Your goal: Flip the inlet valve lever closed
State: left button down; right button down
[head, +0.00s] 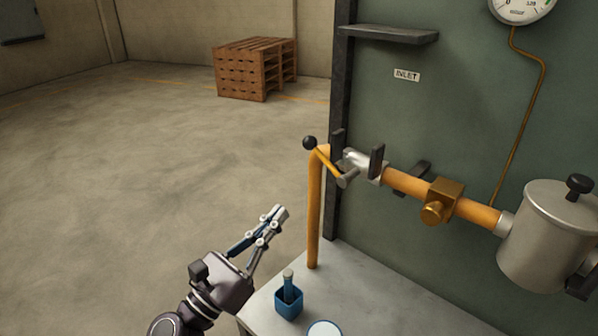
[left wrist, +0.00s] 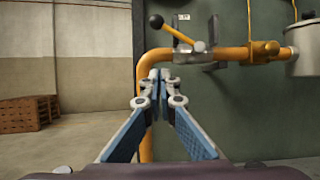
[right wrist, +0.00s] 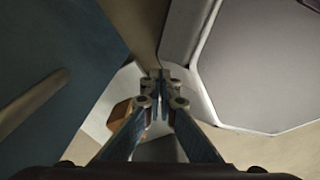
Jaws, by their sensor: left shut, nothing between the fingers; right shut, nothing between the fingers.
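The inlet valve lever (head: 326,161) is a yellow bar with a black ball knob (head: 310,143). It slants up and to the left from a silver valve body (head: 362,166) on the orange pipe (head: 408,184), below the INLET label (head: 406,75). In the left wrist view the lever (left wrist: 178,33) slants up-left to its knob (left wrist: 156,21). My left gripper (head: 280,212) is shut and empty, below and left of the lever, apart from it; its fingertips also show in the left wrist view (left wrist: 160,74). My right gripper (right wrist: 158,74) is shut and empty, seen only in the right wrist view.
The orange pipe drops vertically near the left gripper to a grey table. A blue cup (head: 289,302) holding a tool stands on the table. A brass fitting (head: 440,199) and a silver canister (head: 546,236) are to the right. Open floor lies left; wooden pallets (head: 254,68) stand behind.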

aim_at(325, 160)
pick_arm(q)
jog(key=w+d+r+p, duration=0.6)
jog(key=r, duration=0.1)
jog(key=shift+r+p, duration=0.4)
jog(key=shift+a, duration=0.1)
jog(key=shift+w+r+m+g+h+b, duration=0.1)
jog(key=shift+r+m+g+h+b, duration=0.1)
jog(key=shift+m+g+h+b, duration=0.25)
